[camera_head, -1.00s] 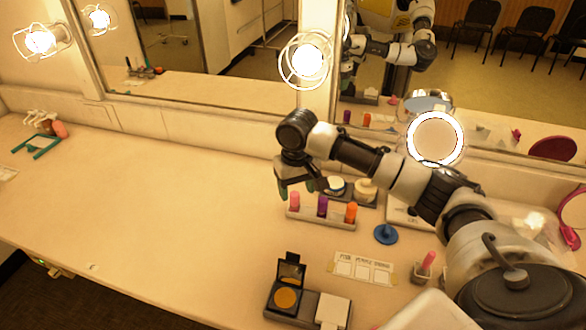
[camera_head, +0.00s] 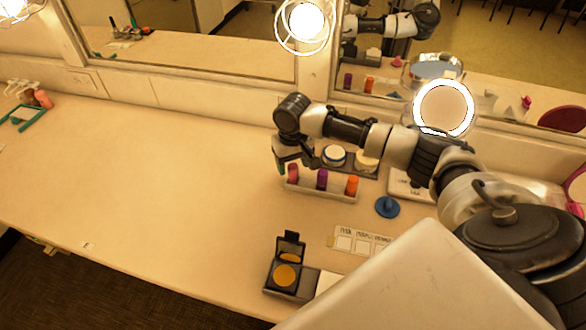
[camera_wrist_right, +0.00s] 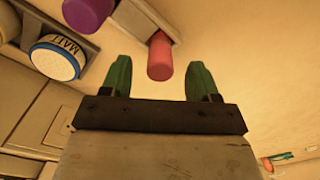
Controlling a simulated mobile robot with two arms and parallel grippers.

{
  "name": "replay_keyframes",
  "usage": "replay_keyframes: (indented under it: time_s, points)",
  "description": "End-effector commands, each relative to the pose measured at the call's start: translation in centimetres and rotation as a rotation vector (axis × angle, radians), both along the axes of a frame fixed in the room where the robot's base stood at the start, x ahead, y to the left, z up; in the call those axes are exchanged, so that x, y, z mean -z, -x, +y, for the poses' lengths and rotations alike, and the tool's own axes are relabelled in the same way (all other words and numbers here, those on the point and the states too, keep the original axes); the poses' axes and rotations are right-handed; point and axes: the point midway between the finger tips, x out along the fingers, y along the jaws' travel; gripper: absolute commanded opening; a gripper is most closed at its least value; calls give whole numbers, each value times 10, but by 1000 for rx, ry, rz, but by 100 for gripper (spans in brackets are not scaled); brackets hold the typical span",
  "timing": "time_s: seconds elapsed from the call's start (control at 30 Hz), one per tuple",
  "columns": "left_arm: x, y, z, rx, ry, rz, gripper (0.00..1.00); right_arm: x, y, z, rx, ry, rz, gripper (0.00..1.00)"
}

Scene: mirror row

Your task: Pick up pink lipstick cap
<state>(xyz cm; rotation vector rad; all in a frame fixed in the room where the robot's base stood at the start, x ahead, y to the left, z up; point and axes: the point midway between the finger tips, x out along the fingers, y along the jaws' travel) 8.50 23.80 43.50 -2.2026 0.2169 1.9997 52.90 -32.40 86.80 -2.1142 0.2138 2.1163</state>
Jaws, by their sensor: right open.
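The pink lipstick cap (camera_head: 293,173) stands at the left end of a small tray (camera_head: 318,192) in the head view. A purple cap (camera_head: 322,179) and an orange cap (camera_head: 352,186) stand to its right in the same tray. My right gripper (camera_head: 282,168) is at the pink cap's upper left. In the right wrist view the pink cap (camera_wrist_right: 160,58) shows ahead of and between the two green fingertips of my right gripper (camera_wrist_right: 159,78), which are apart with nothing between them. The purple cap (camera_wrist_right: 88,12) is up and left there. My left gripper is not in view.
Round jars (camera_head: 334,155) stand behind the tray, near the mirror. A blue round item (camera_head: 387,207) lies to the right. An open compact (camera_head: 285,272) is at the front. A lit round mirror (camera_head: 443,108) stands at back right.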

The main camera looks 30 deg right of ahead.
Motion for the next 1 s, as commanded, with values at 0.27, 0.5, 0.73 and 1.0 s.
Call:
replay_keyframes:
  time_s: [0.27,0.5,0.73,1.0]
  points:
    - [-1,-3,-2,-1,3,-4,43,23,0,0,0,1,-1,61]
    - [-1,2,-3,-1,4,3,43,23,0,0,0,1,-1,50]
    - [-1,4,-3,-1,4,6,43,23,0,0,0,1,-1,15]
    - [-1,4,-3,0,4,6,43,22,0,0,0,1,-1,4]
